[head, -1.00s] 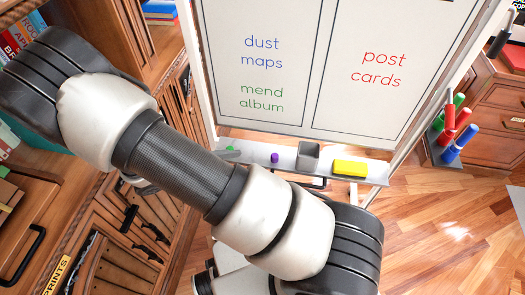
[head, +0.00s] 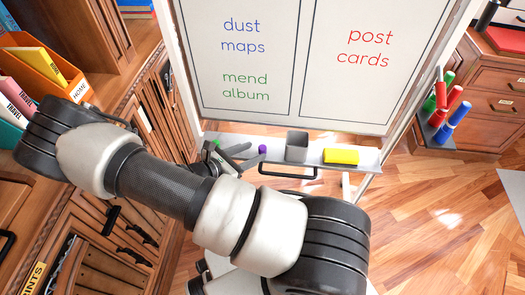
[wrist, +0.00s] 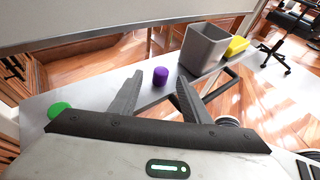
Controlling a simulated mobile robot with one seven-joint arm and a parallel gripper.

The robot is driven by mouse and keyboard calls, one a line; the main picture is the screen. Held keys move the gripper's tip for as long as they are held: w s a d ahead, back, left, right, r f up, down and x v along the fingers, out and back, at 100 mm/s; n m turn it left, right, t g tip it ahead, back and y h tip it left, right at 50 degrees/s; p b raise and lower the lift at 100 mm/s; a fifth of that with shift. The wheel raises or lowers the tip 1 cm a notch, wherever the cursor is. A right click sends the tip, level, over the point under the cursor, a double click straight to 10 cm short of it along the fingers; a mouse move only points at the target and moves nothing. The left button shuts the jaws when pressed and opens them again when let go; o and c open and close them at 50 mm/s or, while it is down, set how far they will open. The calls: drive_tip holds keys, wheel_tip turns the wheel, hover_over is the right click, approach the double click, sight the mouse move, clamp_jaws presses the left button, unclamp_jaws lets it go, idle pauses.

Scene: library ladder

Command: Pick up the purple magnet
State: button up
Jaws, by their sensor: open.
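The purple magnet (head: 262,149) is a small cylinder on the grey tray (head: 312,162) below the whiteboard. In the wrist view the purple magnet (wrist: 161,76) stands upright, ahead of my gripper and between the lines of its two fingers. My gripper (head: 246,156) is open and empty, just left of the magnet in the head view. In the wrist view the fingers of my gripper (wrist: 157,92) spread to either side, short of the magnet and apart from it.
A grey square cup (head: 297,147) stands right of the magnet, with a yellow block (head: 341,156) beyond it. A green magnet (wrist: 59,109) lies on the tray at left. The whiteboard (head: 300,60) rises behind. Markers (head: 445,112) hang at the right.

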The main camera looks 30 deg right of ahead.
sight(263, 147)
drive_tip(key=x, duration=0.1)
drive_tip(key=b+x, duration=0.1)
drive_tip(key=x, duration=0.3)
drive_tip(key=shift+d+r+b, duration=0.25)
drive_tip(key=shift+d+b, duration=0.05)
drive_tip(key=shift+b, duration=0.05)
drive_tip(key=c, duration=1)
drive_tip(key=shift+r, duration=0.1)
drive_tip(key=shift+r+p, duration=0.35)
drive_tip(key=shift+r, duration=0.2)
wheel_tip(263, 147, up, 2)
drive_tip(key=shift+r+p, duration=0.15)
drive_tip(key=shift+p, duration=0.4)
drive_tip(key=s+a+p, duration=0.1)
drive_tip(key=s+a, duration=0.2)
drive_tip(key=a, duration=0.6)
drive_tip(key=s+a+p, duration=0.1)
drive_tip(key=s+a, duration=0.1)
drive_tip(key=a, duration=0.6)
drive_tip(key=shift+s+a+r+p, duration=0.1)
drive_tip(key=shift+r+p, duration=0.9)
drive_tip(key=shift+r, duration=0.25)
drive_tip(key=shift+s+r+p, duration=0.1)
drive_tip(key=shift+r+p, duration=0.9)
drive_tip(key=shift+r, duration=0.25)
